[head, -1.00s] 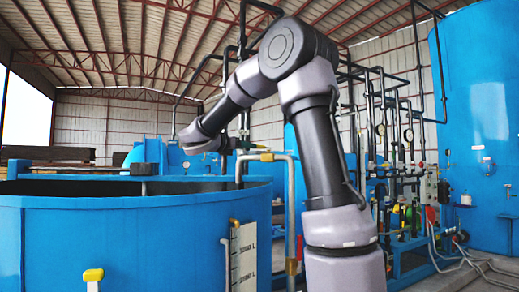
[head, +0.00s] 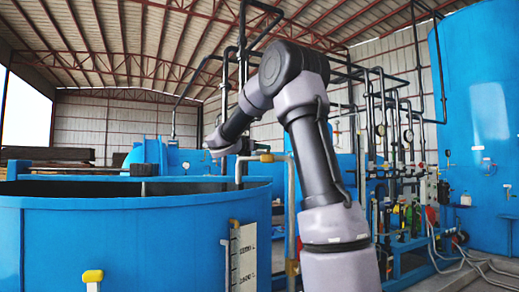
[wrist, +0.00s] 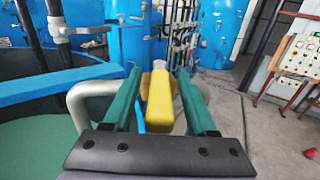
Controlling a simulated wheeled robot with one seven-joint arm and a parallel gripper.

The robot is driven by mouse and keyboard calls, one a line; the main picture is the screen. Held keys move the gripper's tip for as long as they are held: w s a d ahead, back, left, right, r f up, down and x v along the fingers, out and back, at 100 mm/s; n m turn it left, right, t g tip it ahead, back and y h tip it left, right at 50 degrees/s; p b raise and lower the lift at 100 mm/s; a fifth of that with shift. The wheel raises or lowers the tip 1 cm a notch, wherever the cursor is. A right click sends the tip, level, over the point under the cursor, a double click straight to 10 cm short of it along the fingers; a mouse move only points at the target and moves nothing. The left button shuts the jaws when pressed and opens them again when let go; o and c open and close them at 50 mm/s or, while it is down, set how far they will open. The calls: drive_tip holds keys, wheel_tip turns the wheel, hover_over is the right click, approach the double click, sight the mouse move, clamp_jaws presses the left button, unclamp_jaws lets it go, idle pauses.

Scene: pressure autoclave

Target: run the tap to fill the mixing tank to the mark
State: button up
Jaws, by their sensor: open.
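The blue mixing tank (head: 130,235) fills the left of the head view; its rim and greenish inside also show in the wrist view (wrist: 40,92). A white level scale (head: 244,257) with dark marks is on its right side. A pale pipe (head: 291,205) bends over the tank rim with a yellow tap handle (head: 266,157) on top. In the wrist view the yellow handle (wrist: 160,103) lies between the two green fingers of my gripper (wrist: 157,76). The fingers are open, with a gap on each side of it. The water level against the scale cannot be told.
A second yellow handle (head: 93,275) stands at the tank's front. Pipework with gauges (head: 395,135) and a tall blue tank (head: 480,130) stand to the right.

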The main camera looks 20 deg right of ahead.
clamp_jaws()
idle(1.4)
